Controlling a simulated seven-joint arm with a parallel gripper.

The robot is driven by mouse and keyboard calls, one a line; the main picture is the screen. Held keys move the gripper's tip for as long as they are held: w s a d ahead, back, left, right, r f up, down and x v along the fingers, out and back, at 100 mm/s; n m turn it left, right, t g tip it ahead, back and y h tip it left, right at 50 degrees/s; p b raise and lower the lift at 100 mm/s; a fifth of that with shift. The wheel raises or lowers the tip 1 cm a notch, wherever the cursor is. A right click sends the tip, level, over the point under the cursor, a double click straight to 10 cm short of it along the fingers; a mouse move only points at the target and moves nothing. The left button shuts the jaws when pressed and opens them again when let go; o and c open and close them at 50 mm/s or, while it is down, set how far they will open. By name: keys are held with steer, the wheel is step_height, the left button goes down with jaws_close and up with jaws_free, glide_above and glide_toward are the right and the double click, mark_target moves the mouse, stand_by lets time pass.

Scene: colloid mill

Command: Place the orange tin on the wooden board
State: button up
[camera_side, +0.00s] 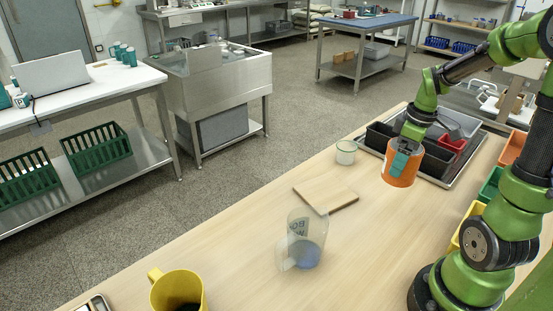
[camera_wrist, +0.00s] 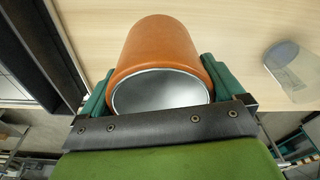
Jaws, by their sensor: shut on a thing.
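The orange tin (camera_side: 397,172) is a cylinder held in my gripper (camera_side: 408,155). The tin looks raised above the table in the side view, near the front edge of the grey tray. In the wrist view the orange tin (camera_wrist: 158,50) sits between the two teal fingers of my gripper (camera_wrist: 160,88), which are shut on its sides; its silvery end faces the camera. The wooden board (camera_side: 326,195) lies flat and bare on the table, to the left of and nearer the camera than the tin. I cannot make out the board in the wrist view.
A clear jug (camera_side: 302,240) with blue contents stands just in front of the board. A white cup (camera_side: 346,152) stands behind it. A yellow mug (camera_side: 178,291) is at the near left. The grey tray (camera_side: 470,165) holds black and red bins; coloured bins (camera_side: 490,186) line the right.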

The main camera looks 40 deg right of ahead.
steer(key=w+a+f+n, duration=0.1)
steer(key=a+n, duration=0.1)
steer(key=a, duration=0.7)
steer(key=m, duration=0.2)
glide_above(325, 191)
steer(key=shift+f, duration=3.65)
steer(key=shift+f, duration=0.1)
